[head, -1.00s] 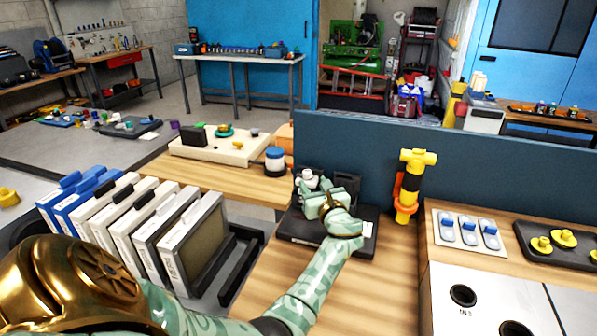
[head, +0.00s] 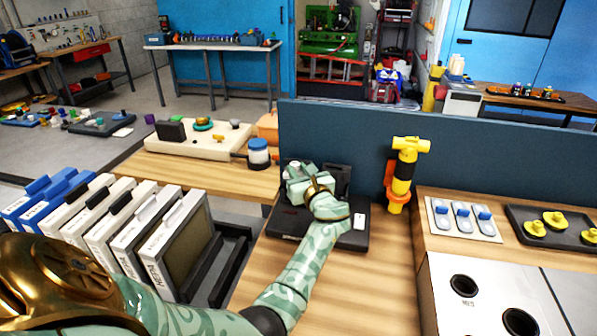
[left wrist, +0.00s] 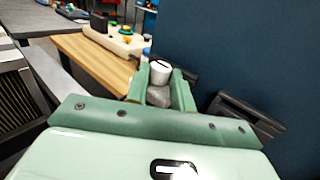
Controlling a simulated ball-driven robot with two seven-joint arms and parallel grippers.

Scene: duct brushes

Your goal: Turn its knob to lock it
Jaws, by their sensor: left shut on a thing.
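My left gripper (head: 297,178) is over the black base (head: 283,221) on the wooden bench, with its arm coming in from the lower left. In the left wrist view its two green fingers (left wrist: 160,92) are shut on a knob (left wrist: 160,71), one on each side. The knob has a round white top with a dark slot line and a grey lower part. In the head view the gripper and hand hide most of the knob and the device under it. My right gripper is not in view.
A dark panel (head: 337,180) stands behind the base. A blue-grey partition (head: 450,155) closes the bench's back. Framed filters (head: 165,240) stand in a rack at left. The front bench (head: 365,290) is clear.

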